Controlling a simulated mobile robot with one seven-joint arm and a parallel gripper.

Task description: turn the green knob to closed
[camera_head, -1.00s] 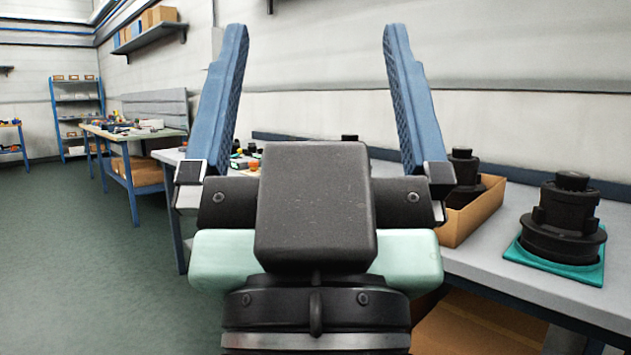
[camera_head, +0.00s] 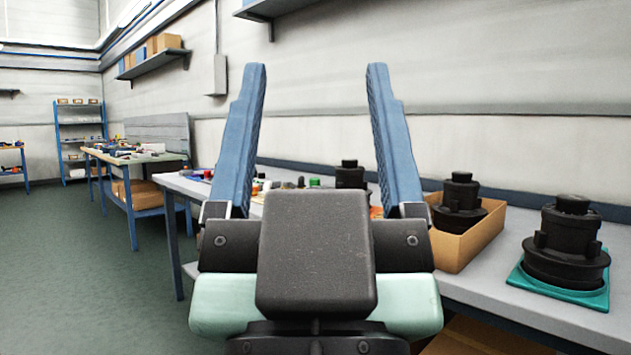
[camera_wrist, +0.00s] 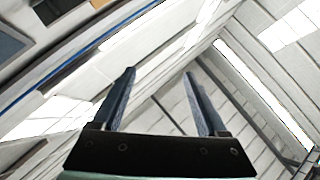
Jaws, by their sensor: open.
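My gripper (camera_head: 315,68) is open and empty, its two blue fingers pointing up and wide apart in the head view. It also shows open in the wrist view (camera_wrist: 159,73), against walls and ceiling. A small green piece (camera_head: 314,183) shows between the fingers on the workbench behind, farther away than the gripper. It is too small to tell whether it is the green knob or how it is turned. My gripper touches nothing.
The long grey workbench (camera_head: 488,273) runs along the right wall. On it are a black tank unit on a teal tray (camera_head: 536,283), another in an open cardboard box (camera_head: 464,252), and small parts. A blue-legged table (camera_head: 130,190) stands left. The green floor at left is clear.

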